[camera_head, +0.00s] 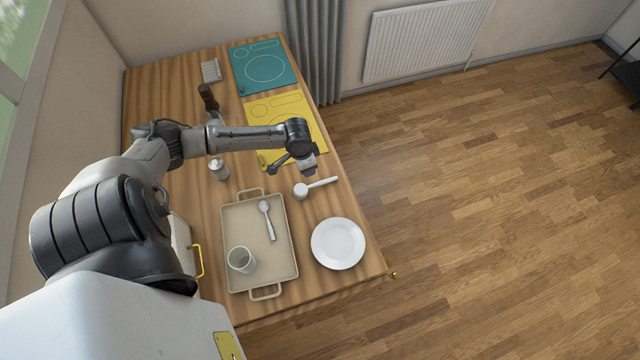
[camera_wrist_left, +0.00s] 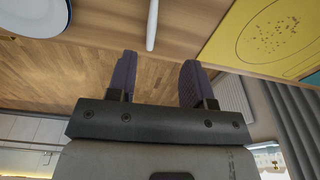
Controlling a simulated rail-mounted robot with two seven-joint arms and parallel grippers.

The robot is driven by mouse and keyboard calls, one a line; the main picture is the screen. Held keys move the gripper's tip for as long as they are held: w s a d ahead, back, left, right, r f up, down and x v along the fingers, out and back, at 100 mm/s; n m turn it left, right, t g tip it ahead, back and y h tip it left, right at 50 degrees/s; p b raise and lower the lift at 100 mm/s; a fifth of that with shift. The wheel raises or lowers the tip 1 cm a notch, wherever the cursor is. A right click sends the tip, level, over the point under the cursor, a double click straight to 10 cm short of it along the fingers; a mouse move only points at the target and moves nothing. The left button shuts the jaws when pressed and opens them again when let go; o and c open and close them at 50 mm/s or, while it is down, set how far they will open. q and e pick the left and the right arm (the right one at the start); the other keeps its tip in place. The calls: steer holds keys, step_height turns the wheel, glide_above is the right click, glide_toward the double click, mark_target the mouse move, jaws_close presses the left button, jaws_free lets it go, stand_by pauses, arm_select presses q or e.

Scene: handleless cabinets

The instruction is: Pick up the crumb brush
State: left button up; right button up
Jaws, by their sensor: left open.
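A white handled thing with a short round head (camera_head: 301,191), which looks like the crumb brush, lies on the wooden table near its right edge. Its handle points right; the white handle also shows at the top of the left wrist view (camera_wrist_left: 152,25). My left gripper (camera_head: 292,170) is above the table, just behind the brush in the head view and apart from it. Its two dark fingers are spread and empty in the left wrist view (camera_wrist_left: 156,78). My right gripper is in neither view.
A beige tray (camera_head: 232,276) holds a cup (camera_head: 241,260) and a spoon (camera_head: 267,222). A white plate (camera_head: 338,244) sits right of it. A yellow mat (camera_head: 290,104) with crumbs and a teal mat (camera_head: 262,67) lie behind. A shaker (camera_head: 219,170) stands left.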

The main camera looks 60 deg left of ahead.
arm_select(q)
steer(key=b, duration=0.1)
glide_above(316, 184)
steer(key=s, duration=0.2)
steer(key=shift+n, duration=0.3)
steer(key=f, duration=0.7)
steer(key=shift+w+a, duration=0.25)
steer(key=shift+a, duration=0.05)
steer(key=shift+w+f+b, duration=0.2)
steer(key=shift+f+b, duration=0.1)
steer(key=shift+f, duration=0.7)
steer(key=f, duration=0.2)
steer(key=w+f, duration=0.1)
steer(key=f, duration=0.1)
steer(key=shift+d+b, duration=0.25)
steer(key=shift+b, duration=0.15)
steer(key=shift+f, duration=0.3)
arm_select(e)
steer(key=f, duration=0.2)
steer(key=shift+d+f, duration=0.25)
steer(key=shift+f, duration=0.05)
arm_select(q)
steer(key=shift+c, duration=0.3)
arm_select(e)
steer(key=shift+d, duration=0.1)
arm_select(q)
steer(key=shift+c, duration=0.7)
jaws_close()
